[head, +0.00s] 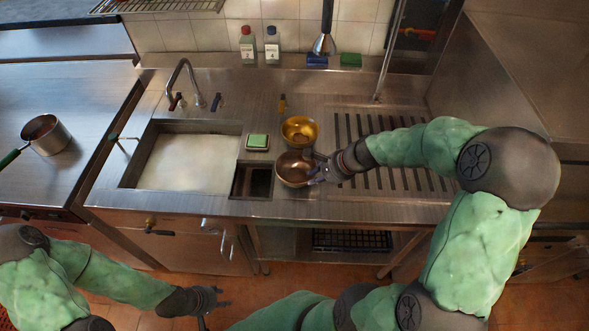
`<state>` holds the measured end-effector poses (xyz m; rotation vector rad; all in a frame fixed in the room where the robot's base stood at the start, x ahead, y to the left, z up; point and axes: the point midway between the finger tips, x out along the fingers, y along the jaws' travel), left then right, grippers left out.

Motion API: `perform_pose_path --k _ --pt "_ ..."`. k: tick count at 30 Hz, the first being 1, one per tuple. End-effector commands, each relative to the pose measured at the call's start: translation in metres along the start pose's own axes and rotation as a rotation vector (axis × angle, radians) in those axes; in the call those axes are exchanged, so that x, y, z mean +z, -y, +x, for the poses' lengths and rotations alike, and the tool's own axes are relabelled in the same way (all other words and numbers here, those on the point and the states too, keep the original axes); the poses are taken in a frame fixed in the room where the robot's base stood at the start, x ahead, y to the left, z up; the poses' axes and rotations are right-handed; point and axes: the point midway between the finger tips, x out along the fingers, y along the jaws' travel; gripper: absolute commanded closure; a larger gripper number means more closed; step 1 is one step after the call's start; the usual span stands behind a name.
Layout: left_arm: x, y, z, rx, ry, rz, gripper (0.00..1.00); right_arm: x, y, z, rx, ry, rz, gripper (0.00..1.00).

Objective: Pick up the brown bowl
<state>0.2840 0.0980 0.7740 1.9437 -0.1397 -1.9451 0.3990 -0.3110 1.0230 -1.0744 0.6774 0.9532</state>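The brown bowl (291,172) sits upright on the steel counter, just right of the small dark basin and in front of a golden-yellow bowl (299,127). My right gripper (317,171) reaches in from the right and is at the brown bowl's right rim, covering part of it. Its fingers are small and dark here, and I cannot tell whether they are closed on the rim. My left gripper (211,305) hangs low over the floor in front of the cabinets, away from the bowls. Its fingers look spread and empty.
A large sink (130,174) and faucet (183,75) lie left. A green sponge (257,141) sits above the small basin. A slotted drainboard (395,180) lies under my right forearm. Two bottles (248,45) (272,46) stand at the back wall. A pot (52,137) stands far left.

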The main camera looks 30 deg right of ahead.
Motion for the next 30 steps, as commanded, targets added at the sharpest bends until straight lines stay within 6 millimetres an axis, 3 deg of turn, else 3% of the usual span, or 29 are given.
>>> perform_pose_path --k 4,13,21,30 --pt "-0.001 0.003 0.009 0.000 -0.002 0.000 0.60 0.000 -0.002 0.026 0.003 0.002 -0.001 0.78" --pt "-0.002 0.005 0.014 0.000 -0.002 0.000 0.60 0.000 -0.001 0.048 0.002 0.001 -0.001 0.78" --pt "-0.002 0.009 0.027 0.000 -0.002 0.000 0.60 -0.001 0.000 0.084 0.001 0.000 -0.002 0.78" --pt "-0.002 0.009 0.027 0.000 -0.002 0.000 0.60 0.000 0.001 0.089 0.000 -0.001 0.000 0.81"
